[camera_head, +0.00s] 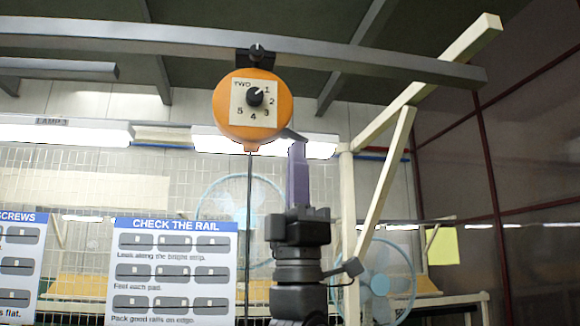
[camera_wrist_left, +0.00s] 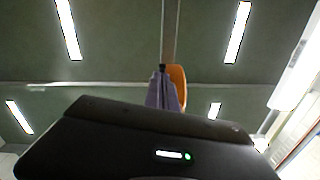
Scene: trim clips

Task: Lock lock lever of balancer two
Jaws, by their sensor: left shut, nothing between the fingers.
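Balancer two (camera_head: 272,128) is an orange round housing hung from the grey overhead rail. Its white face is marked TWO, with numbers 1 to 5 around a black knob (camera_head: 255,96). A small grey lever (camera_head: 293,134) sticks out at its lower right, sloping down to the right. My left gripper (camera_head: 298,148) points up with its purple fingers shut and empty, its tips just below or at the lever; I cannot tell whether they touch. In the left wrist view the fingers (camera_wrist_left: 161,92) overlap the orange housing (camera_wrist_left: 177,80). My right gripper is not in view.
A cable (camera_head: 249,200) hangs straight down from the balancer, left of my left gripper. A cream post with a slanted brace (camera_head: 385,180) stands to the right. Signs (camera_head: 174,268), a wire mesh and blue fans (camera_head: 228,205) are behind.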

